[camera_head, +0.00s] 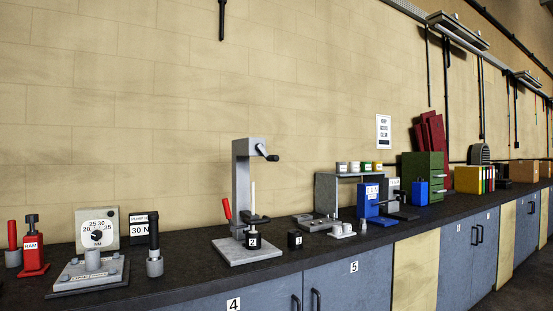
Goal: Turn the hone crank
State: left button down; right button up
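No label reading "hone" is legible, so I cannot tell for certain which crank is the hone crank. A tall grey stand (241,190) on the bench carries a black crank (264,151) at its top right, with a handle tilting down to the right. A thin light rod and a red handle (227,208) show lower on this stand. Further right, a blue device (368,197) with a white label has a dark arm (388,201) sticking out to its right. Neither of my grippers is in view, and nothing touches either mechanism.
The dark bench top (190,272) runs from left to far right. A red RAM jack (33,250), a dial box (97,228) and a grey plate fixture (92,272) stand left. Block 2 (252,240) stands close to the tall stand, block 1 (295,239) to its right. Cabinets are below.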

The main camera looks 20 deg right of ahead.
aim_at(259, 147)
jog(key=z, duration=1.3)
jog(key=i, duration=1.15)
jog(key=u, duration=2.2)
